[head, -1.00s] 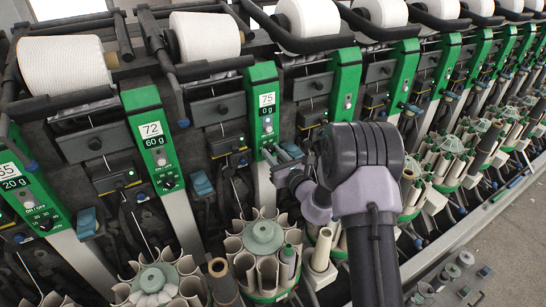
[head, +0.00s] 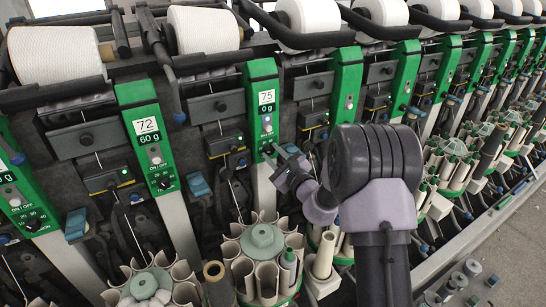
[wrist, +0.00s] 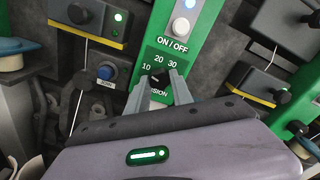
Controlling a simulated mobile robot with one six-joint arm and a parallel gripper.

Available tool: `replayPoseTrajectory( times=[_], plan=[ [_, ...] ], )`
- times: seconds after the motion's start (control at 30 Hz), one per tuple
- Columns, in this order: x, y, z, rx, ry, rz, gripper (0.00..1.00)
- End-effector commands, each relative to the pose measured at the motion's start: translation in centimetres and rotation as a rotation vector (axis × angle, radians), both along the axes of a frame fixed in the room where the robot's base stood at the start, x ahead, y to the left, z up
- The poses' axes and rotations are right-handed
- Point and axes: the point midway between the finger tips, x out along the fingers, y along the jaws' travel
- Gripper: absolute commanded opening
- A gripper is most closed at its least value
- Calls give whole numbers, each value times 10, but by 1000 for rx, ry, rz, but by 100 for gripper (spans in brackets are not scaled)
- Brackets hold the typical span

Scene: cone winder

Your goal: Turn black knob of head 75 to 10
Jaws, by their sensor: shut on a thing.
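The green panel of head 75 (head: 263,100) stands near the middle of the head view, with the label 75 and a display reading 0 g. In the wrist view its white ON/OFF button (wrist: 180,27) sits above a scale marked 10, 20 and 30. The black knob (wrist: 159,76) lies below these numbers, between my fingertips. My gripper (wrist: 163,84) is shut on the knob, with one finger on each side. In the head view my gripper (head: 277,153) reaches the panel's lower end from the right and hides the knob there. The fingers partly cover the knob, and its exact setting is hard to read.
The green panel of head 72 (head: 151,135) stands to the left, with more heads running away to the right. Below stand round magazines (head: 262,240) with pale tubes. In the wrist view a blue button (wrist: 105,72) and yellow-edged boxes flank the panel.

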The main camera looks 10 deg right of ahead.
Motion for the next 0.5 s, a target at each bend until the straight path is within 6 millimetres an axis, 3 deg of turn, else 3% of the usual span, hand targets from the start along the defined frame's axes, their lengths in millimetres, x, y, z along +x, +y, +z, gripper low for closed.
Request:
replayPoseTrajectory(
  times=[0.47, 0.5],
  plan=[
    [0, 0, 0, -13, -3, 0, 0],
    [0, 0, 0, -12, -2, 0, 33]
  ],
)
